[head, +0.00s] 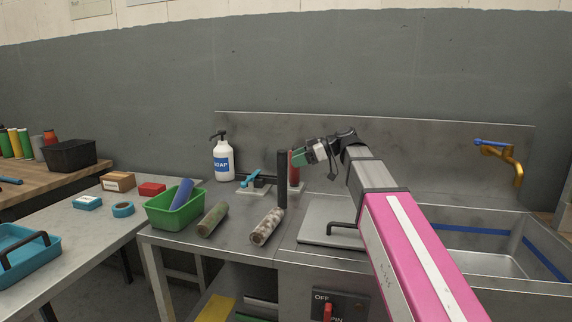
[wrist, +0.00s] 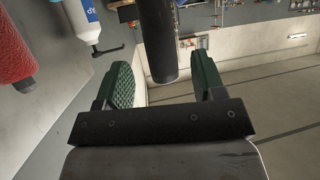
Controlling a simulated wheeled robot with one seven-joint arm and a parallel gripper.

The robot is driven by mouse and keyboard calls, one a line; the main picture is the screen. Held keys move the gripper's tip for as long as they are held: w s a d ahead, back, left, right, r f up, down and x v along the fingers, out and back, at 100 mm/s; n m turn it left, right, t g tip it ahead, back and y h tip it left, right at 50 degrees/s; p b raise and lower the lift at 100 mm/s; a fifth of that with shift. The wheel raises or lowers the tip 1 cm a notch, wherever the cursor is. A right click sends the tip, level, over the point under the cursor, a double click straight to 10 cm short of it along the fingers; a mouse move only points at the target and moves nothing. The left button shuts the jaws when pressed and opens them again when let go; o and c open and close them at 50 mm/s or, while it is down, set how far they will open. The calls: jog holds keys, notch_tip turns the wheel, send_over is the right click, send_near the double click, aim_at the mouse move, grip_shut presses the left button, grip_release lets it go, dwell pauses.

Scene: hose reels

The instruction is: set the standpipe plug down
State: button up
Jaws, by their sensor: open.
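A dark upright cylinder (head: 282,180), which I take to be the standpipe plug, stands on the steel worktop near the sink unit. In the wrist view the dark cylinder (wrist: 158,40) shows in the gap between my fingers, its rounded end near their tips. My gripper (head: 299,156) is at the cylinder's upper part, just right of it in the head view. Its green finger pads (wrist: 165,84) are apart, with visible space on both sides of the cylinder. I cannot tell whether a pad touches it. The cylinder's lower end in the head view looks to be on the worktop.
A red cylinder (head: 294,169) stands close behind my gripper. A soap bottle (head: 222,158), a blue-handled valve (head: 252,181), a green bin (head: 174,208) and two lying rolls (head: 266,227) are on the worktop (head: 240,218). The sink (head: 480,262) and brass tap (head: 512,160) are right.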

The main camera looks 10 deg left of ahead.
jog(key=v, duration=0.6)
dwell(1.0)
